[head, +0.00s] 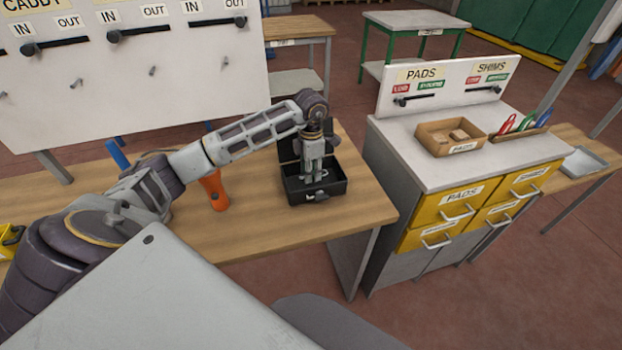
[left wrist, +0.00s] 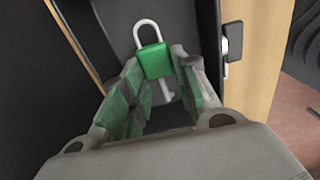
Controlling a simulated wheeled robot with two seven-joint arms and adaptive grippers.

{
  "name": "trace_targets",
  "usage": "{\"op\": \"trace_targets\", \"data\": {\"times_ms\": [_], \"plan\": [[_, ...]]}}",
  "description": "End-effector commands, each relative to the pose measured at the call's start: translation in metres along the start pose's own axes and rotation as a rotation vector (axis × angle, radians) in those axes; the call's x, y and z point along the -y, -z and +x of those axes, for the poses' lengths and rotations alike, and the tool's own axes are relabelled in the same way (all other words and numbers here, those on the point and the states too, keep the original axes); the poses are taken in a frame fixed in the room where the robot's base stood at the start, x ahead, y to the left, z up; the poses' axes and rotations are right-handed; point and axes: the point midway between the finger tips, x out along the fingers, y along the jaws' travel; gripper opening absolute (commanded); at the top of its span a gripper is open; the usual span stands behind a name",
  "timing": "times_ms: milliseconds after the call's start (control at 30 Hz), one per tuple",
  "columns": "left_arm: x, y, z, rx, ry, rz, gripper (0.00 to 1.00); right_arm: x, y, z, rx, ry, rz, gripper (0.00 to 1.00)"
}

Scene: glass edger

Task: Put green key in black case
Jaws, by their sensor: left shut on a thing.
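The open black case (head: 297,194) stands on the wooden table in the head view, its lid raised at the back. My left gripper (head: 311,180) points down into it. In the left wrist view my left gripper (left wrist: 157,78) is shut on the green key (left wrist: 155,61), a green block with a pale metal loop at one end and a pale stem at the other. The dark inside of the case (left wrist: 118,18) lies around and beyond the key. I cannot tell whether the key touches the case floor. The key is hard to make out in the head view. My right gripper is not in view.
A white caddy board (head: 150,85) rises behind. Right of the table is a grey cabinet (head: 398,150) with yellow drawers and a cardboard tray (head: 432,142).

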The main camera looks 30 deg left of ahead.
Motion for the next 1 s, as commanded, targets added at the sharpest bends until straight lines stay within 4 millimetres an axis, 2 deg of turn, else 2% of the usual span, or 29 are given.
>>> {"op": "trace_targets", "data": {"times_ms": [167, 533, 1000], "plan": [[0.000, 0.000, 0.003, 0.000, 0.001, 0.000, 0.13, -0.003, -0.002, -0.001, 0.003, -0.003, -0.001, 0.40], [0.000, 0.000, 0.035, -0.001, 0.001, 0.000, 0.13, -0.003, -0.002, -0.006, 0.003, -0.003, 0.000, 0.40], [0.000, 0.000, 0.040, 0.000, -0.001, 0.000, 0.13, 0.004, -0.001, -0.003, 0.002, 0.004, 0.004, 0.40]]}}
